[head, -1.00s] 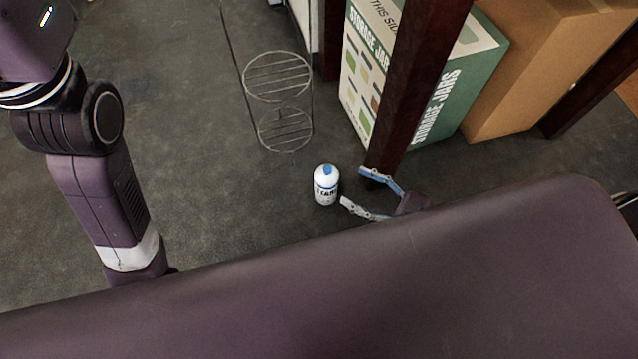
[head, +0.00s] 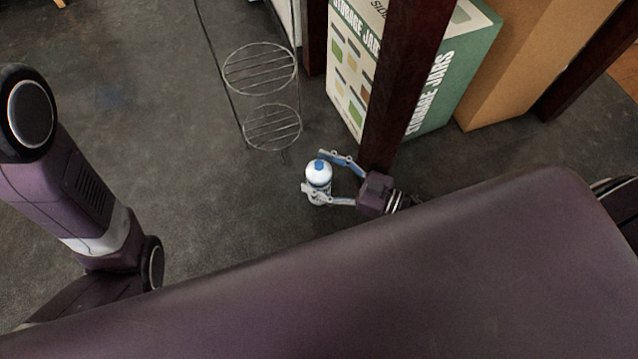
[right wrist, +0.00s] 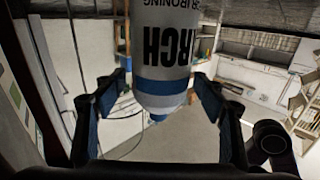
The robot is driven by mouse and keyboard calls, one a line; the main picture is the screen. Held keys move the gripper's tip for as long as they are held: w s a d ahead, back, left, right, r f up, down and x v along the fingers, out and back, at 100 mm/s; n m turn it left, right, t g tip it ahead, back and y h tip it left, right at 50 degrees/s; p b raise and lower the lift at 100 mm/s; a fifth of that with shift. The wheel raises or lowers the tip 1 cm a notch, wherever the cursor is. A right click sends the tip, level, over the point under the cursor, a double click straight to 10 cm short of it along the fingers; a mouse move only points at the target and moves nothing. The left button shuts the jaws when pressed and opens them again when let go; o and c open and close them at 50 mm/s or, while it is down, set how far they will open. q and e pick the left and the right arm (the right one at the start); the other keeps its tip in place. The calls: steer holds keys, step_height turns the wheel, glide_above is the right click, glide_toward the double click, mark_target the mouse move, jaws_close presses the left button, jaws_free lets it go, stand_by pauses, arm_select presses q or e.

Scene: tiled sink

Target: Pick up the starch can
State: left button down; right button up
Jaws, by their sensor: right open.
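The starch can (head: 318,173) is white with a blue cap and stands on the dark floor in the head view. My right gripper (head: 319,177) is open, with one finger on the far side of the can and one on the near side. The near finger hides part of the can's lower body. In the right wrist view the can (right wrist: 162,55) appears upside down between the two open fingers (right wrist: 160,100), with a visible gap on each side. My left gripper is out of view; only my left arm shows.
A dark wooden post (head: 400,85) stands just behind my right gripper. A green storage jars box (head: 455,75) and a cardboard box (head: 530,60) are beyond it. A wire rack (head: 262,95) stands behind the can. The floor to the left is clear.

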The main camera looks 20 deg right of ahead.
steer(key=shift+a, duration=0.1)
steer(key=shift+c, duration=0.2)
jaws_close()
